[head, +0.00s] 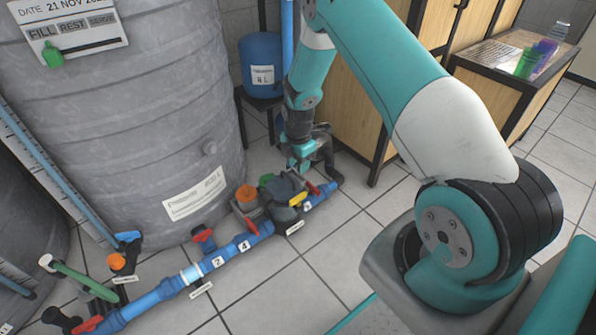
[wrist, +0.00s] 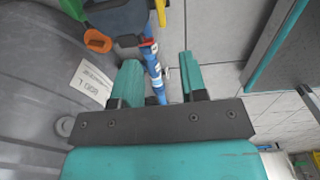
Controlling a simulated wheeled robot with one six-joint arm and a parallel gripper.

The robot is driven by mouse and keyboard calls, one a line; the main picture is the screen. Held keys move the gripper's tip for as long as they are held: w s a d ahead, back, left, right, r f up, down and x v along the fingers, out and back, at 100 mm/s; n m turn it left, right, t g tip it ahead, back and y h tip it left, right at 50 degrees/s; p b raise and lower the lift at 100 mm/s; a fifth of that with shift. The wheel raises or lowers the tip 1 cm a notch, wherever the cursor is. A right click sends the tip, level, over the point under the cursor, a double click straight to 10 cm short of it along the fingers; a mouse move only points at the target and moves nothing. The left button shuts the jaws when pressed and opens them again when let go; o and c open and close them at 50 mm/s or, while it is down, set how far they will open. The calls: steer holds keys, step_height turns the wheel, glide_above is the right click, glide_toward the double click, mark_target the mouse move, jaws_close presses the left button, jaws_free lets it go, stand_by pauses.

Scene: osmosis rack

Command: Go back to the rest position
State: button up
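My gripper (head: 301,163) is at the end of my teal and white arm, above the right part of the blue pipe line, beside the grey tank. In the wrist view my gripper (wrist: 159,64) has its two teal fingers apart, with nothing between them. The blue pipe (wrist: 157,86) and a red valve handle show beyond the gap. In the head view the gripper looks close to the dark valve and pump parts, and whether it touches them cannot be told.
The grey tank (head: 120,110) stands left of the gripper. The blue pipe line (head: 222,262) carries valves with red handles and number tags. A blue container (head: 262,62) stands behind. Wooden cabinets (head: 345,110) stand to the right. Tiled floor lies open in front.

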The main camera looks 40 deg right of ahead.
steer(key=shift+r, duration=0.95)
steer(key=s+a+r+m+y, duration=0.1)
steer(key=s+a+r+m, duration=0.2)
steer(key=a+r, duration=0.65)
steer(key=s+a+r+m+y, duration=0.1)
steer(key=s+a+r+m, duration=0.15)
steer(key=a+r, duration=0.65)
steer(key=s+a+r+m+y, duration=0.1)
steer(key=s+a+r+m, duration=0.2)
steer(key=s+r, duration=0.6)
steer(key=s+a+r+m+y, duration=0.1)
steer(key=s+a+r+m, duration=0.3)
steer(key=s, duration=1)
step_height(320, 180, up, 35)
steer(key=d+p, duration=0.1)
steer(key=p, duration=3.2)
steer(key=shift+n+p, duration=0.4)
steer(key=shift+n, duration=0.05)
